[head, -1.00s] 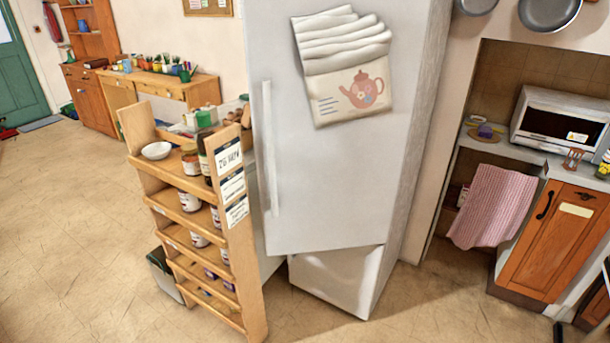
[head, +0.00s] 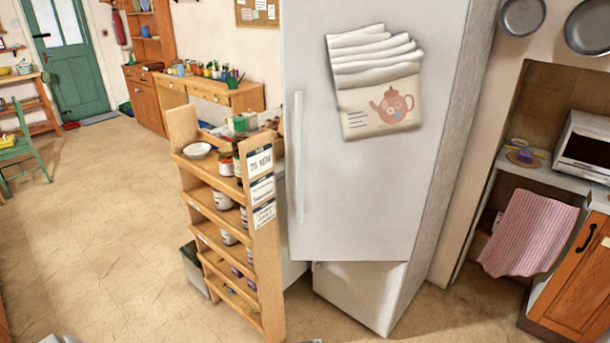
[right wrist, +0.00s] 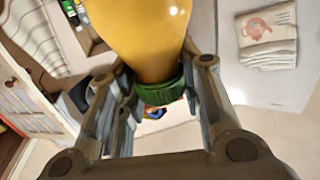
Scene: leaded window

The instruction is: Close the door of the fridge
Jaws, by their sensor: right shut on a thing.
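The white fridge (head: 455,150) stands in the middle of the head view. Its tall upper door (head: 340,200) stands ajar, its lower edge at an angle to the lower section (head: 350,290). A vertical handle (head: 298,160) runs along the door's left side. A teapot-print cloth holder (head: 378,85) hangs on the door. In the right wrist view, my right gripper (right wrist: 158,92) is shut on a yellow bottle with a green cap (right wrist: 138,30); the pale door (right wrist: 275,88) shows at the right. My left gripper is not clearly seen in either view.
A wooden shelf rack (head: 265,290) with jars stands just left of the door, close to the handle side. A counter with a microwave (head: 588,145) and a striped towel (head: 530,233) is at the right. The floor (head: 100,230) at left is open.

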